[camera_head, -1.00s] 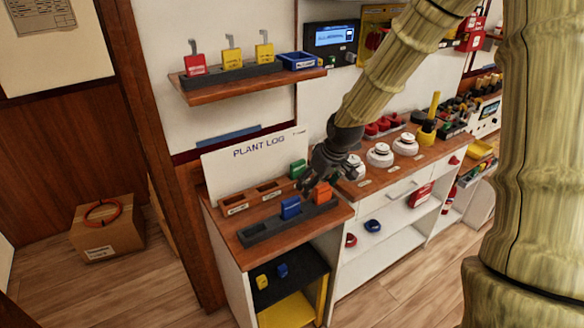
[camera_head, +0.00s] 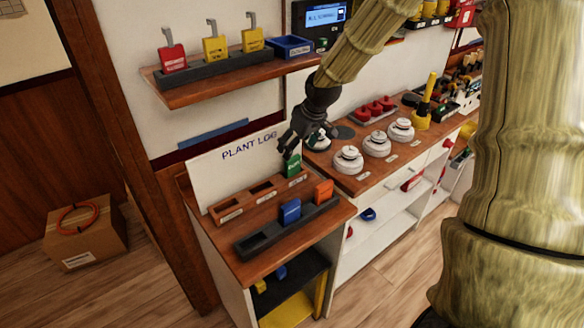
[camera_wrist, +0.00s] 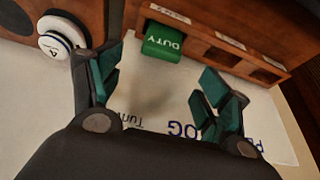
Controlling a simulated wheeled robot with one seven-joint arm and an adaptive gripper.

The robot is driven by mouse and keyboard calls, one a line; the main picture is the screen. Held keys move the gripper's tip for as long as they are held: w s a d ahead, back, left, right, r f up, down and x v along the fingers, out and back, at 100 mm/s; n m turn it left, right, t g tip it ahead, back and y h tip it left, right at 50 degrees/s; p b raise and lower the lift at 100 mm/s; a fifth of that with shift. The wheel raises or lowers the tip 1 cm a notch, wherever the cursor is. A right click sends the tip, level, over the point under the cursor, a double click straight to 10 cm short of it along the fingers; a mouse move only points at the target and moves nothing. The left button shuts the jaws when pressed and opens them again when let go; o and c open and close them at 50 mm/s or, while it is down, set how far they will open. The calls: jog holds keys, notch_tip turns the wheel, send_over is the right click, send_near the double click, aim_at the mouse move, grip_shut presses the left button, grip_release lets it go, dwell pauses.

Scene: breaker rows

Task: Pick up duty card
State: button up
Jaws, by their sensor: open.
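The duty card (camera_head: 292,165) is a green block standing in the right end slot of a wooden rack (camera_head: 229,216). In the wrist view the green card (camera_wrist: 162,42) shows the word DUTY and sits ahead of my fingers, between them and nearer the left one. My gripper (camera_head: 287,152) is just above and beside the card in the head view. In the wrist view my gripper (camera_wrist: 165,90) has its fingers spread with nothing between them. I cannot tell whether a finger touches the card.
A blue card (camera_head: 290,211) and an orange card (camera_head: 324,191) stand in a dark holder (camera_head: 258,244) in front of the rack. White round detectors (camera_head: 348,160) stand to the right. The PLANT LOG board (camera_head: 215,165) is behind, and a shelf (camera_head: 200,95) hangs above.

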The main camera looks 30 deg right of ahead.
aim_at(294, 159)
jog(key=shift+s+p+x, duration=0.25)
jog(key=shift+p+x, duration=0.15)
jog(key=shift+x, duration=0.8)
jog(key=shift+s+p+x, duration=0.2)
jog(key=shift+p+x, duration=0.15)
jog(key=shift+x, duration=1.8)
jog(key=shift+d, duration=0.1)
jog(key=c, duration=1.1)
